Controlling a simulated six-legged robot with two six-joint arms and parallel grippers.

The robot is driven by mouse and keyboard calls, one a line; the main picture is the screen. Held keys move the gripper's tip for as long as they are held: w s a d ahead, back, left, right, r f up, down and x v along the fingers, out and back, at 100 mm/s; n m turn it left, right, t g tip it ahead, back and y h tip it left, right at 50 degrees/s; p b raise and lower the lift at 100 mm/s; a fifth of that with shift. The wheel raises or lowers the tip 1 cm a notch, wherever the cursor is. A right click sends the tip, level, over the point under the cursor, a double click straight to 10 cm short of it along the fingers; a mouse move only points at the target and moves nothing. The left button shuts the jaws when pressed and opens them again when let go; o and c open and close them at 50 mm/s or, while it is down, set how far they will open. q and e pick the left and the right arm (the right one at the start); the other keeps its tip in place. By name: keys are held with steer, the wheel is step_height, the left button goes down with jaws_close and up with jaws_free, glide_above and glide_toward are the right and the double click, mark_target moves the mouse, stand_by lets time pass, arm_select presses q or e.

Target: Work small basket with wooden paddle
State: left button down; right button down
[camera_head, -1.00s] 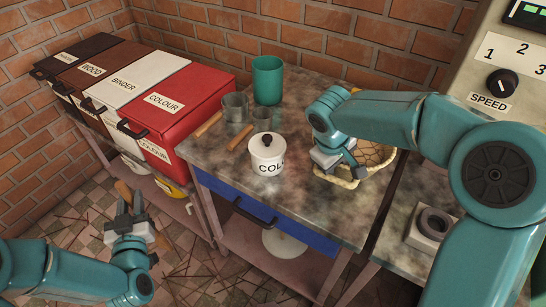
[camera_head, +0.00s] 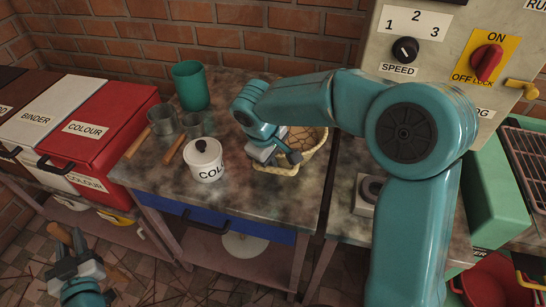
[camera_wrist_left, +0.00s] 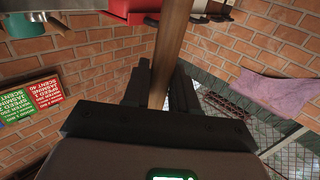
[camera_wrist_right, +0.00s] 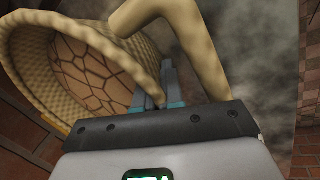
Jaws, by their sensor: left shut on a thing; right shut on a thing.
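The small woven basket (camera_head: 290,170) sits on the stained worktop in the head view, partly hidden behind my right arm. My right gripper (camera_head: 270,148) is at its left side, shut on its rim or handle. In the right wrist view the pale basket (camera_wrist_right: 95,75) fills the upper left, with a cracked brown pattern inside. The wooden paddle shows as a brown shaft (camera_wrist_left: 168,45) between the fingers of my left gripper (camera_wrist_left: 160,85), which is shut on it. In the head view the left gripper (camera_head: 78,252) is low at the left, away from the basket, with the paddle (camera_head: 62,234) partly hidden.
A white lidded pot (camera_head: 206,165), metal cups (camera_head: 162,121) and a teal beaker (camera_head: 191,86) stand left of the basket. A red colour bin (camera_head: 85,120) is further left. A machine panel (camera_head: 440,60) rises at the right. Worktop in front of the pot is clear.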

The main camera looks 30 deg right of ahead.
stand_by(0.7)
steer(key=c, duration=0.7)
jaws_free()
steer(key=shift+r, duration=0.1)
steer(key=p+v, duration=0.5)
steer(key=v, duration=0.2)
steer(key=shift+r+p, duration=0.35)
steer(key=shift+r, duration=0.05)
steer(key=shift+a+r, duration=0.1)
steer(key=shift+a, duration=0.05)
